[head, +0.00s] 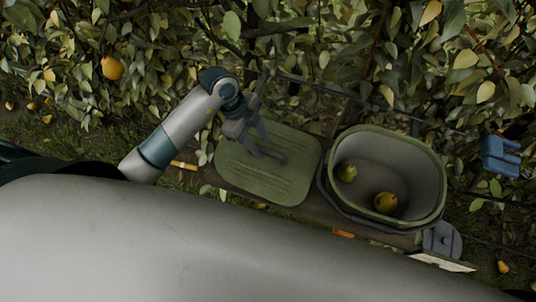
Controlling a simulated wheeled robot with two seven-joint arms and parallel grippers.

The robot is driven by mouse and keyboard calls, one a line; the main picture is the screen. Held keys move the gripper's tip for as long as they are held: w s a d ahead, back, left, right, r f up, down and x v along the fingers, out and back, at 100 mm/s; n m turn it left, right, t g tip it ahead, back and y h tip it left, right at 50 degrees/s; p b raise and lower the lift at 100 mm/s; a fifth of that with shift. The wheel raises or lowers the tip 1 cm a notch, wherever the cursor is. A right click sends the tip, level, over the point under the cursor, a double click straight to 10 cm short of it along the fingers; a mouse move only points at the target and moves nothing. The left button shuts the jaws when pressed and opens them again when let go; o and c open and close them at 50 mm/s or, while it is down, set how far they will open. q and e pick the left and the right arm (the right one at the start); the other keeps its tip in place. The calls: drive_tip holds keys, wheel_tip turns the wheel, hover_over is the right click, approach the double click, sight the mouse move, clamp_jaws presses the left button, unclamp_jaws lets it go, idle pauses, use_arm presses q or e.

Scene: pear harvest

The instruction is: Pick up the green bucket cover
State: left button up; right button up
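The green bucket cover (288,182) is a flat, rounded rectangle with moulded ridges. It lies at the centre of the head view, just left of the bucket and apart from its opening. The green-rimmed bucket (413,142) is open, with a pale inside and two pears in it, one greenish (347,172) and one yellow (386,202). My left gripper (275,145) is over the upper left part of the cover, its dark fingers spread apart with nothing seen between them. Whether they touch the cover is unclear. My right gripper is not in view.
The cover and bucket rest on a dark platform (315,216). Leafy branches crowd the back and right. A pear (111,68) hangs at the upper left. A blue object (500,156) is at the far right. Fallen pears, such as one at lower right (503,267), lie on the ground.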

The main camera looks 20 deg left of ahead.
sight(266, 149)
use_arm(q)
drive_tip(key=shift+d+f+p, duration=0.25)
drive_tip(key=shift+f+p, duration=0.1)
drive_tip(key=shift+p, duration=0.05)
drive_tip(key=p+x, duration=0.1)
drive_tip(key=x, duration=0.3)
drive_tip(key=shift+d+r+p, duration=0.1)
drive_tip(key=shift+p, duration=0.2)
drive_tip(key=shift+f, duration=0.25)
clamp_jaws()
